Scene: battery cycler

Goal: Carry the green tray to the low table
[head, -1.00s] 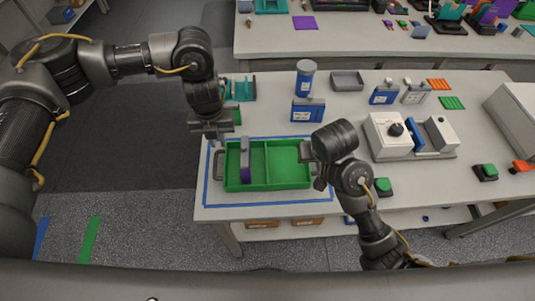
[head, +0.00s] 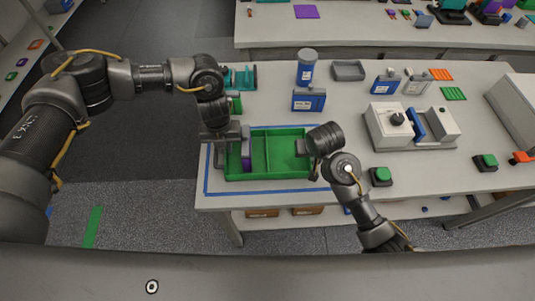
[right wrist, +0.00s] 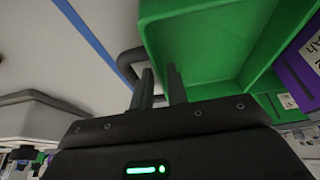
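The green tray (head: 282,153), a divided open box, sits inside a blue tape outline at the left front of the table; whether it touches the tabletop is not clear. A grey and purple block (head: 246,150) stands in its left part. My left gripper (head: 226,160) is at the tray's left end, covering the handle there; its fingers are too dark to read. My right gripper (right wrist: 160,85) is at the right end. In the right wrist view, its fingers stand a narrow gap apart beside the dark handle (right wrist: 125,62). Their grip on it is unclear. The low table cannot be made out.
A white and blue device (head: 414,125) and green button (head: 381,175) are to the right. Floor at the left is open, with a green stripe (head: 92,227).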

